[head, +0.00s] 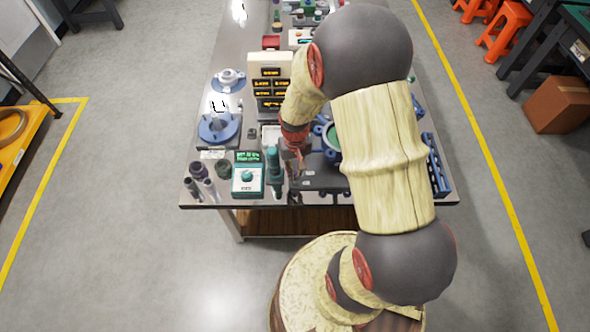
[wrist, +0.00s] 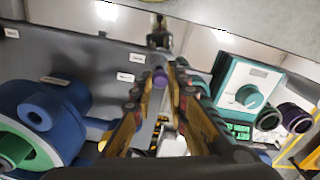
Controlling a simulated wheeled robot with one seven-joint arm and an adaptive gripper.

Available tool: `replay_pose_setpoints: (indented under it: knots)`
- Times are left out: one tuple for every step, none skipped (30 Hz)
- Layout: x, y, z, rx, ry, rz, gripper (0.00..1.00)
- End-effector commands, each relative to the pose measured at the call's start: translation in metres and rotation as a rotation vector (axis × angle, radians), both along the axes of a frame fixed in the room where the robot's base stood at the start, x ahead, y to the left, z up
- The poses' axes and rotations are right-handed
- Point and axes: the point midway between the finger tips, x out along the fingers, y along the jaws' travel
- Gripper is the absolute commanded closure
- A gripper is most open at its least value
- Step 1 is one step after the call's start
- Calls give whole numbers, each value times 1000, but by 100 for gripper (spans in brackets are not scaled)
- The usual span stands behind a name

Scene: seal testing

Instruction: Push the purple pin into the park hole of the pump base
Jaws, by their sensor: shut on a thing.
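My gripper (head: 292,172) is at the front of the bench, over the left part of the dark grey pump base (head: 322,181). In the wrist view my gripper (wrist: 160,84) is shut on the purple pin (wrist: 160,77), whose rounded purple end shows between the fingertips. The labelled grey pump base (wrist: 100,62) lies behind the pin. I cannot tell whether the pin touches the base or sits in a hole. The park hole is not clearly visible. The blue and green pump body (wrist: 52,125) is at the left of the wrist view; my arm partly covers it in the head view.
A teal and white dial box (head: 248,180) and a teal upright tool (head: 273,165) stand close to the left of my gripper. Dark cylinders (head: 200,178) stand at the left front corner. A blue rack (head: 436,165) lies along the right edge.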

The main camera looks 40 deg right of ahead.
Motion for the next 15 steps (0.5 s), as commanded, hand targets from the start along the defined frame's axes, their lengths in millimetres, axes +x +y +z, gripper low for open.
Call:
replay_pose_setpoints:
  knots:
    - [0,0,0,0,0,0,100]
    - [0,0,0,0,0,0,100]
    - [0,0,0,0,0,0,100]
    - [0,0,0,0,0,0,100]
    - [0,0,-1,0,0,0,100]
    - [0,0,-1,0,0,0,100]
    - [0,0,-1,0,0,0,100]
    - [0,0,-1,0,0,0,83]
    - [0,0,-1,0,0,0,81]
    - [0,0,-1,0,0,0,79]
    - [0,0,-1,0,0,0,77]
    - [0,0,-1,0,0,0,75]
    - [0,0,-1,0,0,0,73]
    - [0,0,-1,0,0,0,72]
    - [0,0,-1,0,0,0,69]
